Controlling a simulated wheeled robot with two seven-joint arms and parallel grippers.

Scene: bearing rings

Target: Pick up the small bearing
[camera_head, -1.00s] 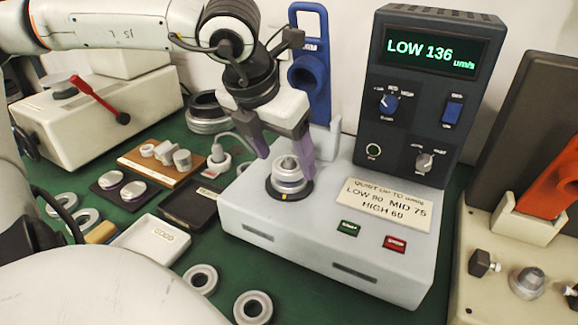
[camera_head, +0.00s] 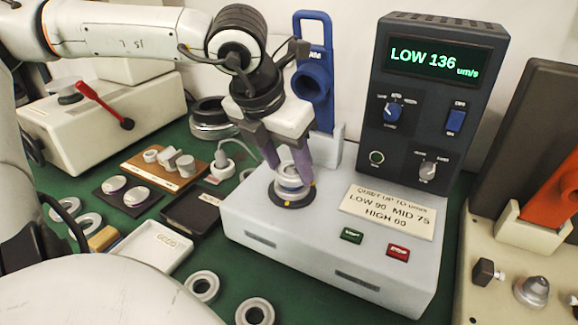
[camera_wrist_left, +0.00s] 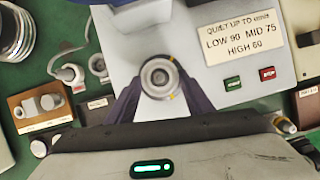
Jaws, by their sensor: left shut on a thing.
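The small bearing (camera_head: 290,180) is a metal ring on the black round seat (camera_head: 293,199) of the grey-white tester (camera_head: 330,267). My left gripper (camera_head: 291,172) reaches down from above, its two purple fingers closed on the bearing's sides. In the left wrist view the bearing (camera_wrist_left: 160,78) shows from above between the fingertips (camera_wrist_left: 160,82). The bearing is at the seat; I cannot tell whether there is a gap beneath it. My right gripper is not in view.
The dark display box (camera_head: 438,100) stands behind the tester and reads LOW 136. A blue stand (camera_head: 314,80) rises close behind my gripper. Trays and a wooden block (camera_head: 165,168) lie to the left. Loose rings (camera_head: 202,287) lie on the green mat in front.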

